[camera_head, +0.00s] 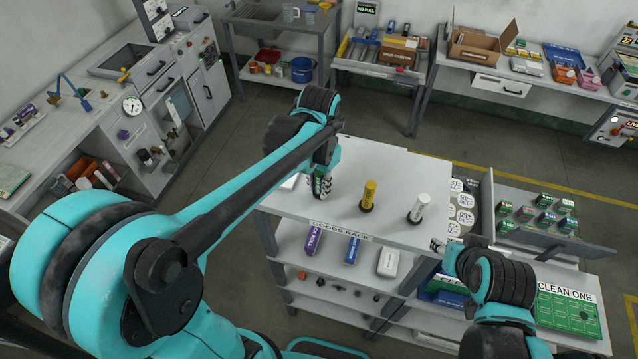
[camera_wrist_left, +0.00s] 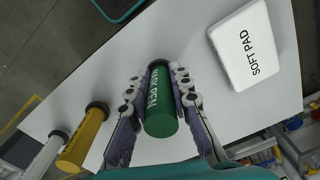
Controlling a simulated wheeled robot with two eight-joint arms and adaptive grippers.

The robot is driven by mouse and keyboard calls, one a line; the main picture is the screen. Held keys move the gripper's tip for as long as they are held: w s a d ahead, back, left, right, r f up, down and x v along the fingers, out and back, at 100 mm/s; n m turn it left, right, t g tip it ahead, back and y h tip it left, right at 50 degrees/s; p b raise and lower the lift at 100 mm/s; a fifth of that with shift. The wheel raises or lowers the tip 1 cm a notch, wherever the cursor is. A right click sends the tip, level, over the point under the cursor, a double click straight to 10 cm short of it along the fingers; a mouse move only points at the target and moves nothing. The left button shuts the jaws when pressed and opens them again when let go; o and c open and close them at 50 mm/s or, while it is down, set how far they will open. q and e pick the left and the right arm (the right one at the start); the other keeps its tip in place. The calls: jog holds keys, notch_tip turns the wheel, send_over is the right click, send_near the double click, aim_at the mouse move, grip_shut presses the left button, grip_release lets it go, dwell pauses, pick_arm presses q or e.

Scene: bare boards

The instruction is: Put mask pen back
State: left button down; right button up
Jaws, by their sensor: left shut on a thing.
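The mask pen (camera_wrist_left: 160,105) is a dark green cylinder with white lettering, held between both fingers of my left gripper (camera_wrist_left: 155,82). In the head view my left gripper (camera_head: 321,182) points down over the left part of the grey rack top (camera_head: 345,228); its fingers cover most of the pen. I cannot tell whether the pen touches the top. A yellow pen (camera_head: 369,190) and a white pen (camera_head: 419,206) stand upright in dark round bases to the right of it. My right gripper (camera_head: 441,246) is by the rack's right front edge; its jaws are unclear.
A white soft pad box (camera_wrist_left: 243,45) lies on the top beside my left gripper. Lower shelves hold a purple item (camera_head: 313,240), a blue item (camera_head: 352,250) and a white item (camera_head: 388,262). A side board (camera_head: 540,222) with green boxes is right.

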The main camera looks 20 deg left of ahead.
pick_arm(q)
jog(key=shift+s+f, duration=0.1)
jog(key=shift+s, duration=0.05)
jog(key=c, duration=1.4)
grip_release()
